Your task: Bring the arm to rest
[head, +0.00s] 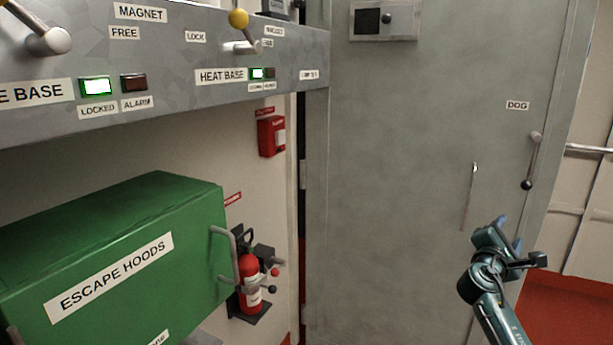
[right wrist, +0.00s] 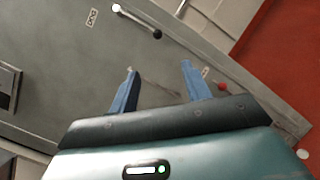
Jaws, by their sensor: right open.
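My right gripper (head: 508,234) is at the lower right of the head view, in front of the grey door (head: 400,180). Its blue fingers are apart and nothing is between them. The fingers also show in the right wrist view (right wrist: 160,90), spread and empty, with the door behind them. The gripper appears clear of the door and its handle, though the exact gap cannot be told. My left gripper is not in view.
A green escape hoods box (head: 190,215) and a red fire extinguisher (head: 250,283) are at the left. A grey panel (head: 170,60) with levers and lamps juts out above them. A door handle (head: 531,160) labelled DOG is above my right gripper.

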